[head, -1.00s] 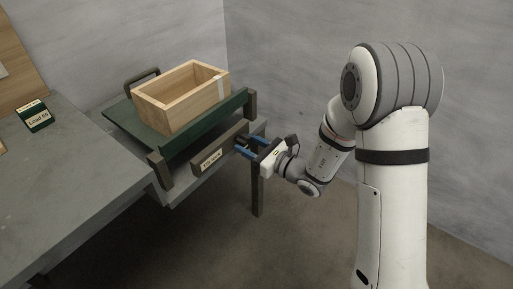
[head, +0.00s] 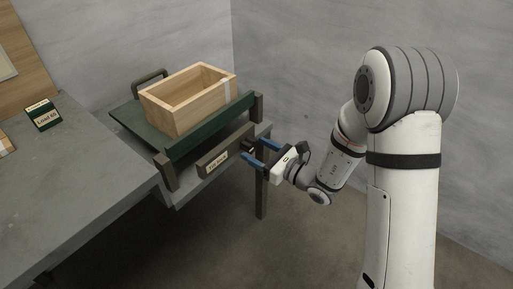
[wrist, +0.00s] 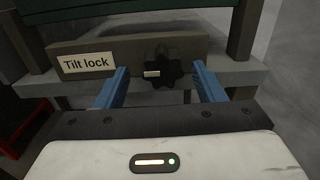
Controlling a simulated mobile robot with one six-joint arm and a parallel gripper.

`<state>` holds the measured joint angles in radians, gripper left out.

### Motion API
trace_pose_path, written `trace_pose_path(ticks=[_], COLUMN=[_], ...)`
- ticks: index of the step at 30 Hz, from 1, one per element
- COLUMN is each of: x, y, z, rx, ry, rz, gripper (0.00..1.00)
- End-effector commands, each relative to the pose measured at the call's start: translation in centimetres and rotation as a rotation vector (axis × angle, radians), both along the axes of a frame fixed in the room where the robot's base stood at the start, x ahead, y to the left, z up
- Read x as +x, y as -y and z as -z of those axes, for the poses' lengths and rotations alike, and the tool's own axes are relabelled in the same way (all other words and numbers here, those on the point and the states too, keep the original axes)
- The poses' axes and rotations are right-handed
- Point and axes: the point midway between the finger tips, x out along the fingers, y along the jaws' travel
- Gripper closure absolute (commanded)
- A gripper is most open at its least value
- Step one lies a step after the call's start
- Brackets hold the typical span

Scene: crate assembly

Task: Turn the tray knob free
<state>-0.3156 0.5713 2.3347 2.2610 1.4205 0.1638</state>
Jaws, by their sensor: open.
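The tray knob (wrist: 165,73) is a black lobed knob with a pale mark lying level, on a brown bar beside a label reading "Tilt lock" (wrist: 88,63). My gripper (wrist: 158,84) has two blue fingers, open, one on each side of the knob in the wrist view and apart from it. In the head view my gripper (head: 258,153) is just in front of the bar's right end. The green tray (head: 190,143) slopes on its brown frame and carries an open wooden crate (head: 178,122).
A grey workbench (head: 75,185) stands at the left with a dark green block labelled "Load" (head: 43,115) on it. Dark brown posts (head: 165,172) flank the bar. The floor in front of the tray stand is clear.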

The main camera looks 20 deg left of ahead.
Motion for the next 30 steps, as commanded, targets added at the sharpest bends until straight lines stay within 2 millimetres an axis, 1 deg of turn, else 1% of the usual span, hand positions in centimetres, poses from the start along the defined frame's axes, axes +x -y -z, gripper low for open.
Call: trace_pose_path(ticks=[1,6,9,12,27,29,30], x=[-0.3,-1.6,-2.1,-2.4,-2.5,-2.6,-2.9], y=[1.0,3.6,4.7,5.3,5.4,5.4,5.3], z=[-0.3,-0.2,-0.2,-0.1,-0.1,-0.6,-1.3], rx=[0.000,0.000,0.001,0.001,0.001,-0.001,-0.006], ry=[-0.003,-0.001,0.000,0.001,0.003,0.007,0.015], rz=[0.005,0.003,0.001,0.000,-0.002,-0.010,-0.023], gripper=[0.37,0.37,0.37,0.37,0.37,0.37,0.37])
